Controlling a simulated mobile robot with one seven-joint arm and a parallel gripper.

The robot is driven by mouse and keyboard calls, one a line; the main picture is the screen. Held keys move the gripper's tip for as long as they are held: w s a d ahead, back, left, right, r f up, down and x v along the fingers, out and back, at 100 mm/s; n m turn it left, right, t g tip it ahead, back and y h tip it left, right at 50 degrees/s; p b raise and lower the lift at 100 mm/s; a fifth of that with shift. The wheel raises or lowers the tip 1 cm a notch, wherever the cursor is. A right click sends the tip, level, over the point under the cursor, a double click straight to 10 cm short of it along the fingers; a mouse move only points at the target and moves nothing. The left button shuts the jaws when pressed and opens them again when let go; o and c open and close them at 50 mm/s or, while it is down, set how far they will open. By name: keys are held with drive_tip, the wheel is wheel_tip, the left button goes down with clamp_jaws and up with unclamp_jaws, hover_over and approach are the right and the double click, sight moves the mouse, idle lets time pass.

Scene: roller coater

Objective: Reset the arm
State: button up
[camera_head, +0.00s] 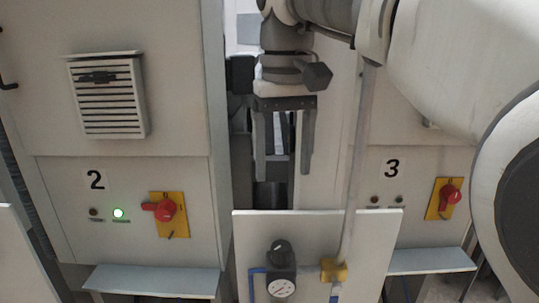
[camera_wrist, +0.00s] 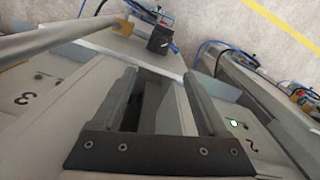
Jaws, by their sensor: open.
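My gripper (camera_head: 284,170) hangs pointing down in the upper middle of the head view. Its two long grey fingers are apart, with nothing between them. It is in front of the gap between the cabinet marked 2 (camera_head: 125,185) and the cabinet marked 3 (camera_head: 420,160). In the wrist view my gripper (camera_wrist: 160,75) also shows its fingers spread and empty, above a dark gap. My arm fills the upper right of the head view and covers part of cabinet 3.
A low white panel (camera_head: 320,235) with a pressure gauge (camera_head: 281,288), a yellow valve (camera_head: 333,270) and a vertical pipe (camera_head: 357,170) stands below the gripper. Cabinet 2 has a red switch (camera_head: 165,210) and a lit green lamp (camera_head: 118,213). Cabinet 3 has another red switch (camera_head: 449,196).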

idle(0.3)
drive_tip(key=s+d+f+m+t, duration=0.1)
drive_tip(key=s+d+f+t, duration=0.1)
drive_tip(key=s+d+f, duration=0.3)
drive_tip(key=s+d+f+m+t, duration=0.2)
drive_tip(key=s+d+f, duration=0.3)
drive_tip(key=s+f, duration=0.3)
wheel_tip(320, 180, down, 4)
drive_tip(key=shift+d+r+t, duration=0.15)
drive_tip(key=shift+d+t, duration=0.05)
drive_tip(key=shift+t, duration=0.6)
